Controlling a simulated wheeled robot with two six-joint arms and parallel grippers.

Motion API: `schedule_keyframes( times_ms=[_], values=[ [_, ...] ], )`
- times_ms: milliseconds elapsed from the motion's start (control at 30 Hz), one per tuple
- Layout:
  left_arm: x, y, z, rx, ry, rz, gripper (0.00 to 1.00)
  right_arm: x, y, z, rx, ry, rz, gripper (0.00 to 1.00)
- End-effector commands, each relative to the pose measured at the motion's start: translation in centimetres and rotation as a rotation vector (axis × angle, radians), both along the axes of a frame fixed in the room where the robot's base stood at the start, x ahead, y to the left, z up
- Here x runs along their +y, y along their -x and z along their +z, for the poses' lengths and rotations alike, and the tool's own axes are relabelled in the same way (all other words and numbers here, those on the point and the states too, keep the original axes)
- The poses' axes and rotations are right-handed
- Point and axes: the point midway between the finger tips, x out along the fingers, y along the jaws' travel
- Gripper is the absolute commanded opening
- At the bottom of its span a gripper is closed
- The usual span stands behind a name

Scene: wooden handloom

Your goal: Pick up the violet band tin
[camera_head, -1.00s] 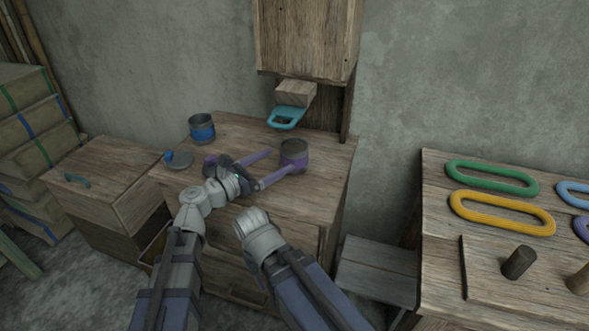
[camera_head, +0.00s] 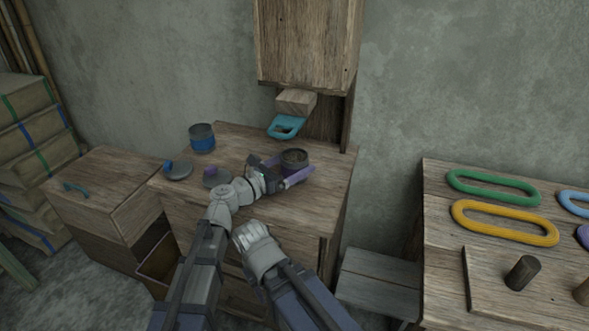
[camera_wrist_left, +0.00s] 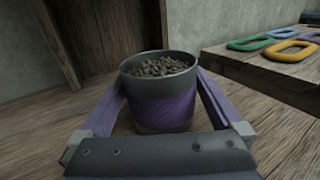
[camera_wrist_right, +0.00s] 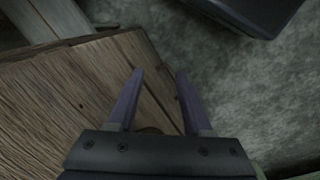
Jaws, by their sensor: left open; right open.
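The violet band tin (camera_head: 294,157) stands upright on the wooden cabinet top; it is dark grey with a broad violet band. In the left wrist view the tin (camera_wrist_left: 162,100) is open at the top and filled with small brown grains. My left gripper (camera_head: 284,172) is open, with its violet fingers on either side of the tin; in the left wrist view narrow gaps seem to show, though contact is hard to judge. My right gripper (camera_wrist_right: 159,72) is open and empty, beside the wooden cabinet front and above the floor.
A blue band tin (camera_head: 202,139) stands at the back left of the cabinet top (camera_head: 235,150). A lid with a violet knob (camera_head: 216,179) and a lid with a blue knob (camera_head: 178,171) lie near the left.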

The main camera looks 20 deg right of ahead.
Motion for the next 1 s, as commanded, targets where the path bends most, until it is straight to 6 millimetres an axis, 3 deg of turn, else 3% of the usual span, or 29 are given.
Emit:
schedule_keyframes(
  times_ms=[100, 800, 1000],
  values=[
    [0.05, 0.04, 0.0, 0.0, 0.0, 0.0, 0.98, 0.0, 0.0, 0.0, 0.0, 0.0, 0.0, 0.5],
    [0.06, 0.05, 0.01, 0.0, 0.0, 0.0, 0.19, 0.0, 0.0, 0.0, 0.0, 0.0, 0.0, 0.5],
    [0.06, 0.05, 0.09, 0.0, 0.0, 0.0, 0.16, 0.0, 0.0, 0.09, 0.0, 0.0, 0.0, 0.5]
  ],
)
